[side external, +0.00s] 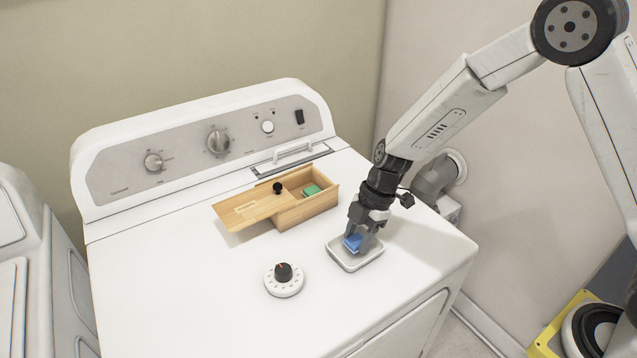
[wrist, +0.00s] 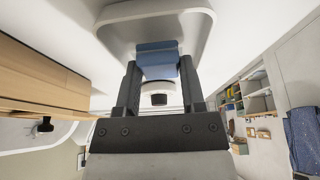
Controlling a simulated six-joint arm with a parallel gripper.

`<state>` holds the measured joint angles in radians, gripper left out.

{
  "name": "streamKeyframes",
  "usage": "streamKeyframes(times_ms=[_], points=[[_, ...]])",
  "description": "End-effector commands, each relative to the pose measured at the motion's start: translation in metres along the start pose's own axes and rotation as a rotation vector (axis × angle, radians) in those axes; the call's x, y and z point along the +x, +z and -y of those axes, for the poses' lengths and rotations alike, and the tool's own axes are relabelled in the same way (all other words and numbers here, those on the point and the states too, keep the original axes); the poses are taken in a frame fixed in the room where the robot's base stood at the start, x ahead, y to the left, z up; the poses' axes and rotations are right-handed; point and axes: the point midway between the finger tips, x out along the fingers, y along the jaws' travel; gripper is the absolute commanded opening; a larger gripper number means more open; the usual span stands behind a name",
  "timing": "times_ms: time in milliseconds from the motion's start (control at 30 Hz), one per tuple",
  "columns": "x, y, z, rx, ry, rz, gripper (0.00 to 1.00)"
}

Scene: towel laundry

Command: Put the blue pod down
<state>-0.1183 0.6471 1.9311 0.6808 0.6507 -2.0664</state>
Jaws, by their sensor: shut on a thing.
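The blue pod (side external: 353,243) is between the fingers of my gripper (side external: 361,238), over a small white tray (side external: 371,260) on the machine top. In the wrist view, the blue pod (wrist: 157,60) sits between the two dark fingertips of my gripper (wrist: 158,72), with the white tray (wrist: 110,17) right behind it. My gripper is shut on the pod and points down into the tray. The pod is low, within or just above the tray; I cannot tell whether it touches the tray's floor.
A wooden box (side external: 308,208) with its lid (side external: 248,210) slid partly off stands behind the tray, a green pod (side external: 311,190) inside. A white dial timer (side external: 284,284) with a black knob stands left of the tray. The machine's front top (side external: 190,290) is clear.

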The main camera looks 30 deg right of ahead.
Motion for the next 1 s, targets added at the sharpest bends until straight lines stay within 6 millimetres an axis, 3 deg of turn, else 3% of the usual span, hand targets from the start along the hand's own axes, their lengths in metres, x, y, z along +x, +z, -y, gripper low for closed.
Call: streamKeyframes(times_ms=[133,567,600,633,1000], points=[[0.0091,0.0039,0.0001,-0.001,0.000,0.000,0.00],[0.0124,0.0053,0.0000,0.000,0.000,0.001,0.00],[0.0129,0.0055,0.0000,0.000,0.001,0.001,0.54],[0.0127,0.0054,0.0000,0.000,0.001,0.001,0.64],[0.0119,0.0051,0.0001,-0.001,0.001,0.001,0.66]])
